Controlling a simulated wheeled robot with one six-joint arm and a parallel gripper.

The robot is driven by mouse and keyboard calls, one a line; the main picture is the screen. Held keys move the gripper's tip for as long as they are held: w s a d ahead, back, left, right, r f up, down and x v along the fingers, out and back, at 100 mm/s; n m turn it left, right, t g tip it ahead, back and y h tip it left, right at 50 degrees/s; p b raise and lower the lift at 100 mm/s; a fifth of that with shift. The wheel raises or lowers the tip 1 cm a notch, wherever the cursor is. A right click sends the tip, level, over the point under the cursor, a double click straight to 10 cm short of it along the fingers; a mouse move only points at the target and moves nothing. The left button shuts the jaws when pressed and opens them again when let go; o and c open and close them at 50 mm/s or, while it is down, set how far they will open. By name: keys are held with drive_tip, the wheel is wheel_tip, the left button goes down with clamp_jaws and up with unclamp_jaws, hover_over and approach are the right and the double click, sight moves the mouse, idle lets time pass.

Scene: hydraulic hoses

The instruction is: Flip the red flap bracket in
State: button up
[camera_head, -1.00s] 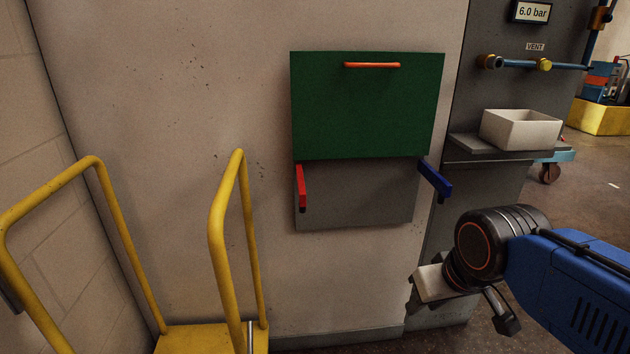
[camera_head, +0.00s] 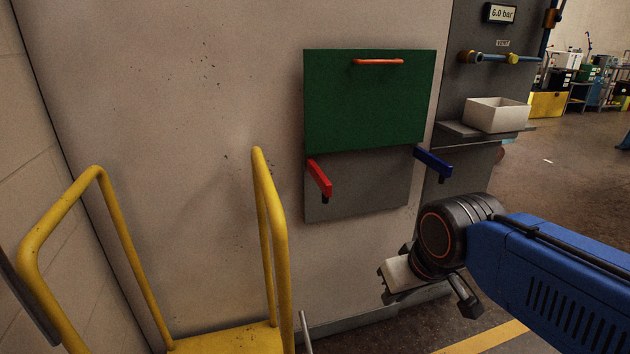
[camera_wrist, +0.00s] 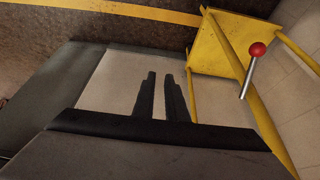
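The red flap bracket (camera_head: 319,178) is at the lower left of the green panel (camera_head: 365,100) on the pale wall. It sticks out from the wall, just below the panel's lower edge. A blue bracket (camera_head: 433,162) sticks out on the right side. The panel stands against the wall with an orange handle (camera_head: 378,62) near its top. My gripper is low to the right of the brackets and away from them, partly hidden by my wrist in the head view. In the wrist view my gripper (camera_wrist: 160,76) shows two dark fingers, a narrow gap between them, holding nothing.
A yellow-railed cart (camera_head: 268,220) stands at the left, close to the wall; it also shows in the wrist view (camera_wrist: 222,45), with a red-knobbed lever (camera_wrist: 256,50) nearby. A white bin (camera_head: 496,114) sits on a shelf at the right. The floor at the right is open.

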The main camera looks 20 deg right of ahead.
drive_tip(key=shift+w+r, duration=0.15)
drive_tip(key=shift+r, duration=0.05)
clamp_jaws()
wheel_tip(320, 180, up, 20)
drive_tip(key=n+g+h, duration=0.3)
drive_tip(key=n+g, duration=0.2)
drive_tip(key=n, duration=1.1)
hover_over(318, 181)
drive_tip(key=s+a, duration=0.3)
drive_tip(key=a, duration=0.2)
drive_tip(key=shift+w+d+r, duration=0.15)
drive_tip(key=shift+d, duration=0.05)
drive_tip(key=x, duration=1)
